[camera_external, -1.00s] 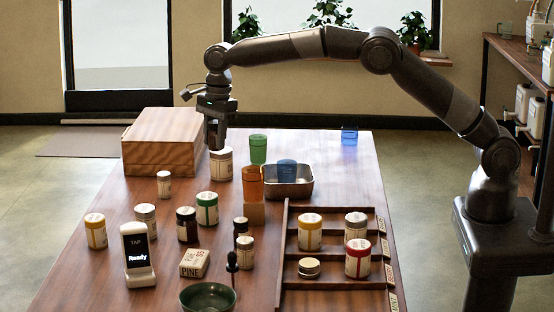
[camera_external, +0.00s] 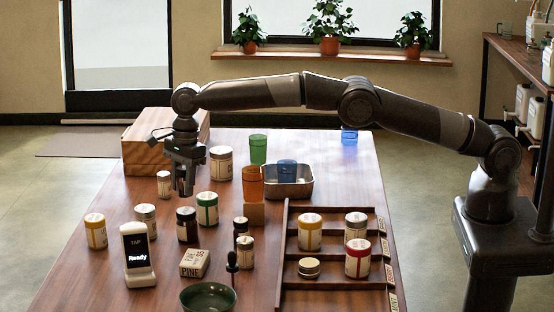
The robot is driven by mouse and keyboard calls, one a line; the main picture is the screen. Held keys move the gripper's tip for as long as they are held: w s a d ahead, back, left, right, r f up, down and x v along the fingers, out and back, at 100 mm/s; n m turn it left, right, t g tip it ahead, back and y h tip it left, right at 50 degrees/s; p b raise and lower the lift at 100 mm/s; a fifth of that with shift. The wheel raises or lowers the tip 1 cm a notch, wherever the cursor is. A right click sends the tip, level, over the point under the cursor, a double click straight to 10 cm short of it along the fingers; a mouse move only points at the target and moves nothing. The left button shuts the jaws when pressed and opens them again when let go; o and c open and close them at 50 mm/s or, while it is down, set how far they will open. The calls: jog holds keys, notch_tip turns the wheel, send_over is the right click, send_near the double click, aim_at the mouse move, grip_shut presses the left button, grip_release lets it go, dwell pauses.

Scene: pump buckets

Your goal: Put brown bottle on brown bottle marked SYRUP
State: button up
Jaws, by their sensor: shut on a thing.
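A brown bottle (camera_external: 187,226) with a pale label and dark cap stands upright on the table, left of the middle. I cannot read the word SYRUP on either label. My gripper (camera_external: 187,190) points down just above the left brown bottle in the picture, with a small gap below its fingertips. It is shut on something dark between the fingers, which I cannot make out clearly.
A green-banded jar (camera_external: 207,209), a small white jar (camera_external: 164,184) and a grey-lidded jar (camera_external: 145,220) stand close around the left brown bottle. The tap reader (camera_external: 138,255) is in front. A divided wooden tray (camera_external: 330,284) with several jars lies at the right.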

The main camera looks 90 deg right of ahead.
jog(key=shift+f, duration=1.95)
jog(key=shift+f, duration=0.1)
jog(key=o, duration=1)
